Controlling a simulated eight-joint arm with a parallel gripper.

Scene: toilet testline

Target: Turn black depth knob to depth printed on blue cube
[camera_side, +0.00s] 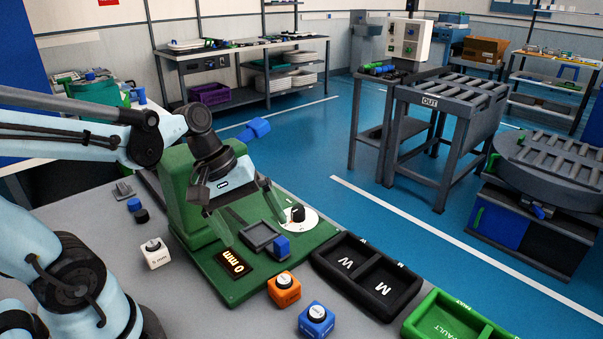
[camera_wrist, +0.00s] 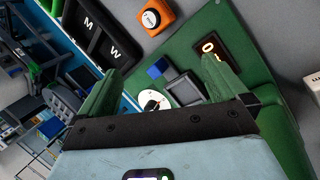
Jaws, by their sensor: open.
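The black depth knob (camera_side: 298,213) sits on a white round dial (camera_side: 312,221) at the right end of the green test fixture (camera_side: 225,283). The knob also shows in the wrist view (camera_wrist: 152,105), between my fingers in the picture. The fixture's display (camera_side: 233,263) reads 0 mm. The blue cube (camera_side: 316,319) stands on the table in front of the fixture; the print on its top is too small to read. My gripper (camera_wrist: 158,85) is open and empty, its green fingers spread above the fixture and apart from the knob.
An orange cube (camera_side: 284,290) and a white cube (camera_side: 156,253) stand beside the fixture. A black two-part tray (camera_side: 330,262) marked W and M and a green fault tray (camera_side: 415,326) lie to the right. A small blue block (camera_side: 282,246) rises near the dial.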

